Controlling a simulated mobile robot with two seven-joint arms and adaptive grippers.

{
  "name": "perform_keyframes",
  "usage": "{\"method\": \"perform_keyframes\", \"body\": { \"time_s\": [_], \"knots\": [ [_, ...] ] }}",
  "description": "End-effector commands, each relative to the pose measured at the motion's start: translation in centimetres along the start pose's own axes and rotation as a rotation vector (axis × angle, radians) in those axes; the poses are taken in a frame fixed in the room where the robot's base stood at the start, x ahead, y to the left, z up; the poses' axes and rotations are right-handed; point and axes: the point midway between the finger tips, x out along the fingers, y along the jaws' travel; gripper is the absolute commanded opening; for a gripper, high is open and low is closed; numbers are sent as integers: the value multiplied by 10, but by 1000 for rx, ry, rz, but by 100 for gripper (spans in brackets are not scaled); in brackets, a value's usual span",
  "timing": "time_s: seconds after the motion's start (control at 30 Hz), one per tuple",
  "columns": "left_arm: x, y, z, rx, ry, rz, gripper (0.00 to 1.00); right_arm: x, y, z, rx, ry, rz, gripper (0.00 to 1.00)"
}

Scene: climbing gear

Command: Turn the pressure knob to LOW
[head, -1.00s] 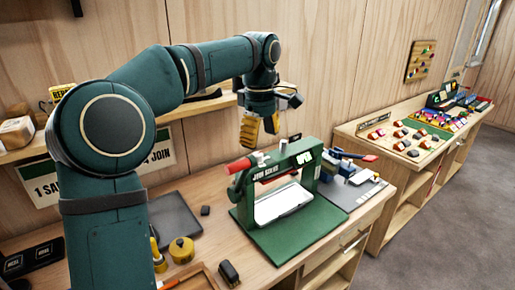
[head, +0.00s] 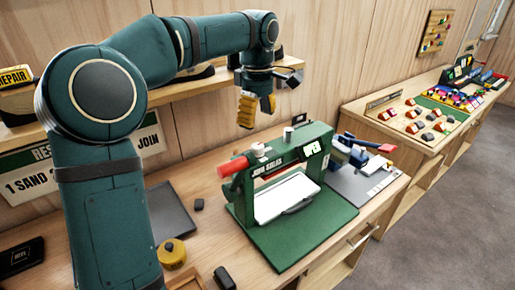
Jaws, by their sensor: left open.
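A green press (head: 330,216) stands on the wooden workbench, with a "JOIN SOLES" label, a lit display reading "OPEN" (head: 313,148) and a white tray (head: 286,197) in its opening. A small pale cylinder (head: 288,134) stands on its top beam and a smaller pale piece (head: 258,149) sits further left. Either may be the pressure knob; I cannot read any LOW marking. A red cylinder (head: 233,167) sticks out at the press's left end. My left gripper (head: 258,109) hangs above and behind the press, yellow fingers pointing down, open and empty. My right gripper is not in view.
A dark flat plate (head: 165,213), a yellow round container (head: 172,253) and small dark blocks lie left of the press. A blue device with a red handle (head: 379,147) stands to its right. A shelf (head: 190,90) runs along the wall behind. A second bench (head: 395,135) holds colourful parts.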

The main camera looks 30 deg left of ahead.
Motion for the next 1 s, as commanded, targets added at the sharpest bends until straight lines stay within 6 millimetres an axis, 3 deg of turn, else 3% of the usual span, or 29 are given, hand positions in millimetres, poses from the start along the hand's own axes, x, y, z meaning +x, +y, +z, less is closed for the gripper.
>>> {"method": "perform_keyframes", "body": {
  "time_s": [0.1, 0.4, 0.6, 0.93, 1.0],
  "knots": [
    [28, -1, -1, -1, 0, -3, 68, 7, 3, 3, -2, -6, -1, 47],
    [77, -1, 0, 0, -1, -2, 68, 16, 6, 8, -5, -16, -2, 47],
    [91, 0, 0, 0, 0, -1, 68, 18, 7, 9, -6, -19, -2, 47],
    [93, 0, 0, 0, 0, 0, 69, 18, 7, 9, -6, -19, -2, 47],
    [93, 0, 0, 0, 0, 0, 45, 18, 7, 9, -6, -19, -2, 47]
  ]
}}
